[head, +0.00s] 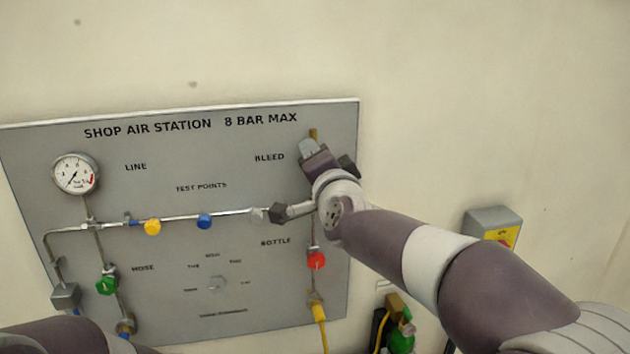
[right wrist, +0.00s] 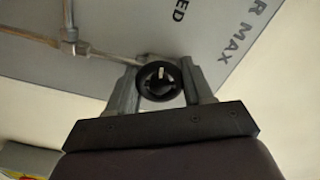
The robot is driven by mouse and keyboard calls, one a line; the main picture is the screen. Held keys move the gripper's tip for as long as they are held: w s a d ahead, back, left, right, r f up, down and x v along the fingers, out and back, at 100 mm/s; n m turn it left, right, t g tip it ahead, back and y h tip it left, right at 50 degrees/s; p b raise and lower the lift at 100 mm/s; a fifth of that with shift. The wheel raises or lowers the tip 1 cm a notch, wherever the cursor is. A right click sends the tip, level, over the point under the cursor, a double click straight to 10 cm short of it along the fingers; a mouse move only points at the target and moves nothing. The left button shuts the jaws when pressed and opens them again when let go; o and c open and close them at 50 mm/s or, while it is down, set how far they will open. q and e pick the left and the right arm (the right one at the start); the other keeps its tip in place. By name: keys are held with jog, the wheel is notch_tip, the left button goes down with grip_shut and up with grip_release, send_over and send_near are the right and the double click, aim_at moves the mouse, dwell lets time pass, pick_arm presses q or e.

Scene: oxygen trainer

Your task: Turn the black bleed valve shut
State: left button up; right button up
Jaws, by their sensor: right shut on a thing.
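The black bleed valve (right wrist: 160,80) shows in the right wrist view as a round black knob with a light mark in its middle. My right gripper (right wrist: 160,84) has its two grey fingers on either side of the knob and is shut on it. In the head view my right gripper (head: 311,149) is at the panel's upper right, beside the BLEED label, and its arm and wrist hide the knob. Part of my left arm shows at the bottom left; its gripper is out of view.
The grey panel (head: 150,185) carries a gauge (head: 75,174), a yellow knob (head: 153,227), a blue knob (head: 204,221), a green knob (head: 107,285) and a red knob (head: 316,260) on pipes. A yellow-faced box (head: 494,228) is on the wall to the right.

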jog(key=m+b, duration=0.1)
jog(key=m, duration=0.1)
jog(key=m+b, duration=0.2)
jog(key=shift+d+r+m, duration=0.15)
jog(key=shift+m, duration=0.25)
jog(key=m+b, duration=0.2)
jog(key=m, duration=0.2)
jog(key=m+b, duration=0.1)
jog(key=m, duration=0.2)
jog(key=f+m+b, duration=0.1)
jog(key=m, duration=0.2)
jog(key=shift+m, duration=0.4)
jog(key=shift+w+a+f+m+b, duration=0.1)
jog(key=shift+f+m+b, duration=0.1)
jog(key=shift+m, duration=0.65)
jog(key=shift+s+a+f+m+b, duration=0.1)
jog(key=shift+m+b, duration=0.1)
jog(key=shift+m, duration=0.6)
jog(key=shift+w+a+f+m+b, duration=0.1)
jog(key=shift+f+m+b, duration=0.1)
jog(key=shift+m, duration=0.65)
jog(key=o, duration=1)
jog(key=shift+d+r, duration=0.1)
jog(key=shift+s+d+r, duration=0.1)
jog(key=shift+s+r, duration=0.1)
jog(key=shift+r, duration=0.05)
